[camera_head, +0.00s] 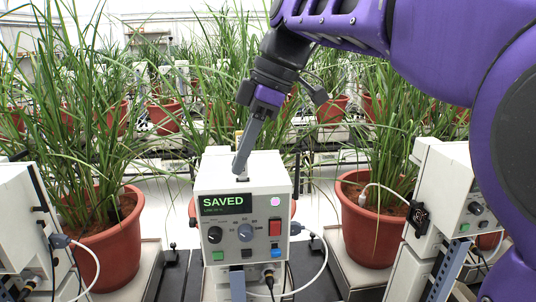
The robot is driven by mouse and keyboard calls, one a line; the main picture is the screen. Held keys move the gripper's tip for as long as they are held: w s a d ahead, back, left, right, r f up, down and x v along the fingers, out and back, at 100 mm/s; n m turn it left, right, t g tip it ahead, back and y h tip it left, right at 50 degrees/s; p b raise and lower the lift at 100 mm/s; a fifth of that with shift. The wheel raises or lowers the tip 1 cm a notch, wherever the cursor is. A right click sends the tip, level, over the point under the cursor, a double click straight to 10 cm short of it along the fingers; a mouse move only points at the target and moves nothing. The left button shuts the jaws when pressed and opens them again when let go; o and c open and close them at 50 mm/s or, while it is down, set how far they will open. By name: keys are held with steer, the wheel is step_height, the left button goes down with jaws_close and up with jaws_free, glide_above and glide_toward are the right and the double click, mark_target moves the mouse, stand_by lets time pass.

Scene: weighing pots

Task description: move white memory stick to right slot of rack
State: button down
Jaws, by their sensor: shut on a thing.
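My gripper (241,168) reaches down at a slant from the upper right, its grey fingers over the top of the white control box (213,176). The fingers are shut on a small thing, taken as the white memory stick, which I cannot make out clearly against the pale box. I cannot tell whether it touches the box or is inserted in it. The box front has a green SAVED display (222,202), knobs, a red button and a lit pink lamp. I cannot identify the rack or its right slot.
Potted grasses stand left (105,245) and right (372,232) of the box. More white boxes stand at the left edge (20,215) and at the right (440,190). A white cable (322,262) loops beside the middle box. My purple arm covers the upper right.

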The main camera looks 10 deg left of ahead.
steer(key=shift+r+p, duration=1)
steer(key=shift+r, duration=0.2)
steer(key=shift+r+p, duration=0.35)
steer(key=shift+r, duration=1.1)
steer(key=shift+s, duration=0.1)
